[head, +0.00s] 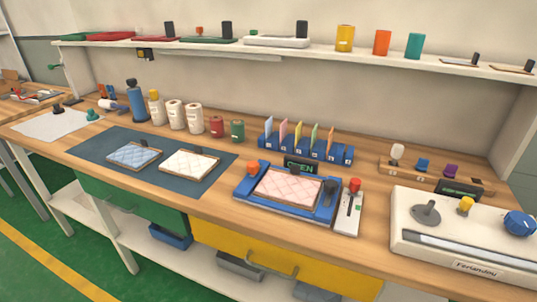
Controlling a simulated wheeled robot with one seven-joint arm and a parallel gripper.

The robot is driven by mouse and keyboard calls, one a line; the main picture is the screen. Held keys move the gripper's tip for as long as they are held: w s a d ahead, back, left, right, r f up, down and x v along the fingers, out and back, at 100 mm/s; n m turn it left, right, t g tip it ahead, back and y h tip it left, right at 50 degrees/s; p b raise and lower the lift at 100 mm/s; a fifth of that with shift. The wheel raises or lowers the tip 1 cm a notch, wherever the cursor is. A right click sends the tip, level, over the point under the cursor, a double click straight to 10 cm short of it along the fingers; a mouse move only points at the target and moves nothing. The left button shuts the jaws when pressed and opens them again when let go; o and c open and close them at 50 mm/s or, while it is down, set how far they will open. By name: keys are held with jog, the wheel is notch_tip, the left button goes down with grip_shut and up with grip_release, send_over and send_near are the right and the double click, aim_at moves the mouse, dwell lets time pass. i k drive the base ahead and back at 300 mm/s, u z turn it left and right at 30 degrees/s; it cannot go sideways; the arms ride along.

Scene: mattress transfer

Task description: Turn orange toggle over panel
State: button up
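A small orange toggle (252,168) stands at the back left corner of a blue clamp frame (268,206) on the wooden bench. A pink quilted panel (288,186) lies flat inside this frame. The toggle looks beside the panel's edge rather than over it; its exact angle is too small to tell. A dark toggle (331,187) stands at the frame's right side. A sign reading OPEN (300,166) is behind the frame. My gripper is not in view.
A white switch box (347,214) with a red knob stands right of the frame, and a large white machine (465,255) beyond it. A blue rack (345,155) of coloured cards is behind. Two quilted panels lie on a dark mat (90,150) at left.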

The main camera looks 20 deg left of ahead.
aim_at(253, 167)
jog(key=k, duration=1.05)
jog(key=u, duration=0.5)
jog(key=i, duration=1.55)
jog(key=z, duration=0.1)
